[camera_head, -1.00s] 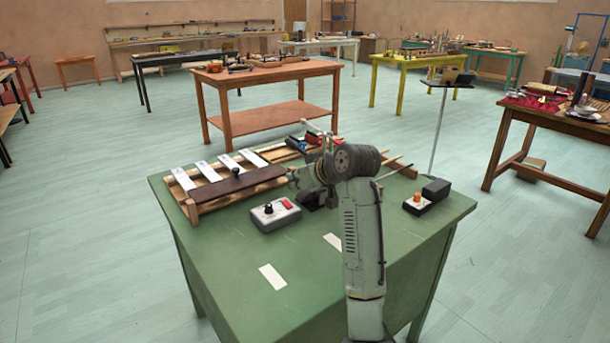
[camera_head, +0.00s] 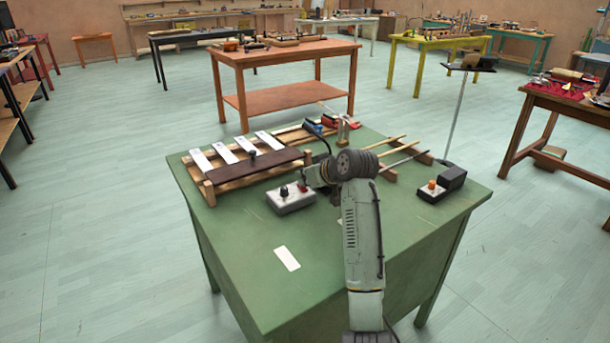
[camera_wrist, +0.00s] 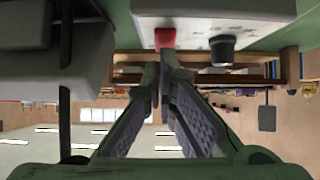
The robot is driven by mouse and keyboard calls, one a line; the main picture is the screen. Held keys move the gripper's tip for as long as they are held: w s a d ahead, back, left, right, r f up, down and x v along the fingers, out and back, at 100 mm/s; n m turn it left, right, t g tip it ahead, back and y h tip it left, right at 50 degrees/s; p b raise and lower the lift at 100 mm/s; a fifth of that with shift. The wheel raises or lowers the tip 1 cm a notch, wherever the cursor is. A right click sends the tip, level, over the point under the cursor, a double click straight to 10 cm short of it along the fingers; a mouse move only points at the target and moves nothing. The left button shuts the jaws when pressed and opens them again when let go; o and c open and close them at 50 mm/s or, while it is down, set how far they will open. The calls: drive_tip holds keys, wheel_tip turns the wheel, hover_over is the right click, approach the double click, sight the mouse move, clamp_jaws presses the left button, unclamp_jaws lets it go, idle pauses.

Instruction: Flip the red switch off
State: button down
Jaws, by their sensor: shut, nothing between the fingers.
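The red switch (camera_wrist: 165,38) sits on a light grey control box (camera_wrist: 262,18) beside a black knob (camera_wrist: 222,50), all upside down in the wrist view. In the head view the box (camera_head: 291,204) stands on the green table, with the knob (camera_head: 284,192) visible and the switch mostly hidden by my gripper. My gripper (camera_wrist: 166,66) is shut and empty, its fingertips right by the switch. I cannot tell whether they touch it, or which way the switch is set.
A xylophone-like frame with white bars (camera_head: 230,155) lies behind the box. Wooden sticks (camera_head: 388,150) lie to the right, near a second box with an orange knob (camera_head: 432,186). The green table's front (camera_head: 250,280) is clear except for a white strip (camera_head: 287,258).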

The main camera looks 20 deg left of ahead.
drive_tip(key=shift+w+a+r+g+h+p, duration=0.15)
drive_tip(key=shift+a+g+h+p, duration=0.2)
drive_tip(key=shift+p, duration=0.7)
drive_tip(key=shift+w+a+f+p, duration=0.2)
drive_tip(key=shift+a+f+p, duration=0.05)
drive_tip(key=shift+p, duration=0.05)
drive_tip(key=shift+w+a+f, duration=0.1)
drive_tip(key=shift+f, duration=0.1)
drive_tip(key=shift+f, duration=0.1)
